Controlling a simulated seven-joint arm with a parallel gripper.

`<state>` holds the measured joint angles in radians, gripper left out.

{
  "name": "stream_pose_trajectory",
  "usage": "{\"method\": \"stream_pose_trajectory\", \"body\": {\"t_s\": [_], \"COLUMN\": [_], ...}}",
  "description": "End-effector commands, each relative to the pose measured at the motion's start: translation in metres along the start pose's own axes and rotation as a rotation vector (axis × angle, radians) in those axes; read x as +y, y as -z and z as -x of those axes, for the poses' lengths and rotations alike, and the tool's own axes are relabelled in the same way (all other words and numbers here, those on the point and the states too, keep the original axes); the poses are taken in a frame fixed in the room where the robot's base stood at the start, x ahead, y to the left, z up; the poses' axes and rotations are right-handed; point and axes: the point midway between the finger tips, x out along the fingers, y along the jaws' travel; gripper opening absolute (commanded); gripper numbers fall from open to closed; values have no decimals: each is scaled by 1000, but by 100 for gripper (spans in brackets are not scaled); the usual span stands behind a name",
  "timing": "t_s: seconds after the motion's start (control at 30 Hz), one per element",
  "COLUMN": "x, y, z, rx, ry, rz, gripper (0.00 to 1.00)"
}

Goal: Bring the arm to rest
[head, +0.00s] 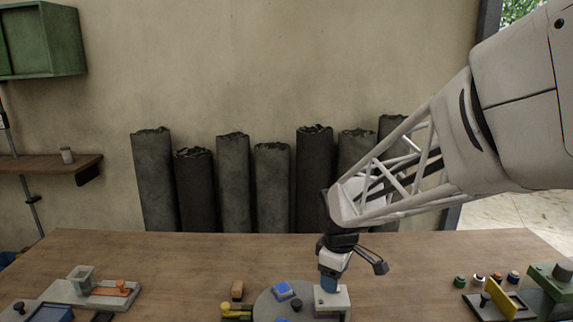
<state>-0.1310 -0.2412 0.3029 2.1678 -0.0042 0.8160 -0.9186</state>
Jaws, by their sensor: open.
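My gripper (332,272) is low over the front middle of the wooden table (180,260), with my arm reaching in from the right. It is open.
A grey fixture (92,291) is at left; a green and yellow fixture (500,300) and several small capped pieces are at right. Dark rolls (233,180) stand behind the table.

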Motion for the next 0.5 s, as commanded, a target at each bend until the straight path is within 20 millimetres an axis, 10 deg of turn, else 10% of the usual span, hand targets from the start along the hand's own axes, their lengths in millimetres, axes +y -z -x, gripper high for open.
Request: {"method": "stream_pose_trajectory", "body": {"t_s": [0.5], "x": [-74], "y": [-95], "z": [69], "rx": [49], "ry": [-56], "rz": [-548], "gripper": [63]}}
